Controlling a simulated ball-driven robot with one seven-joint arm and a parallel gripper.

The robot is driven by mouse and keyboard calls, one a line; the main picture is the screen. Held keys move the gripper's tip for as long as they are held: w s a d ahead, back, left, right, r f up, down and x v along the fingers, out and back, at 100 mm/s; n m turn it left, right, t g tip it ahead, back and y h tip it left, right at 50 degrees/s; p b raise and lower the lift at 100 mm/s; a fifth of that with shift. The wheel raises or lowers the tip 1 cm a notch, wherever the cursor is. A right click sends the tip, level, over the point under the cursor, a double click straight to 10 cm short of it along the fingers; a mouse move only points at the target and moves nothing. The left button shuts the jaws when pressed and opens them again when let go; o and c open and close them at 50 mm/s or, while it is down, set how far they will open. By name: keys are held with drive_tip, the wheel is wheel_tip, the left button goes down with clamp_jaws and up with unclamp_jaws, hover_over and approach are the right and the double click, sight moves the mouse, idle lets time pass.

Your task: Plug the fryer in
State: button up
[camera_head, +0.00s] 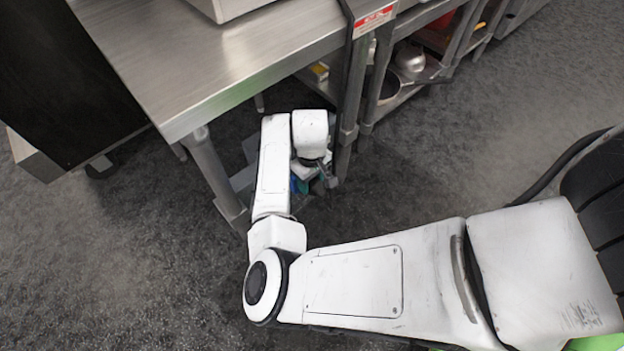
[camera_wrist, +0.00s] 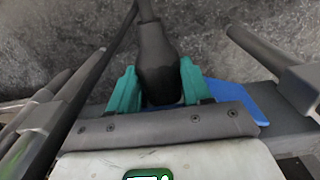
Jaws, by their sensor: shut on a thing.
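In the wrist view, my gripper (camera_wrist: 158,84) has its two teal fingers shut on a dark plug (camera_wrist: 156,48), whose neck and cord run up to the top edge. The plug's front end is hidden behind the gripper. In the head view, my gripper (camera_head: 303,184) is low beside the steel table, near its legs, and mostly hidden by my wrist. A steel appliance (camera_head: 225,6), possibly the fryer, shows only its lower part on the table. I cannot make out a socket in either view.
The steel table (camera_head: 205,65) overhangs close to my arm. A black cable (camera_wrist: 92,85) crosses the wrist view beside the fingers. Grey bars flank the gripper, and a blue flat thing (camera_wrist: 240,97) lies near the right finger. Shelves with pots (camera_head: 409,60) stand behind. Open floor (camera_head: 130,270) lies left.

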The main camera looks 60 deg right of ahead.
drive_tip(key=o, duration=1.1)
wheel_tip(320, 180, up, 8)
drive_tip(key=p, duration=0.4)
drive_tip(key=shift+f, duration=0.25)
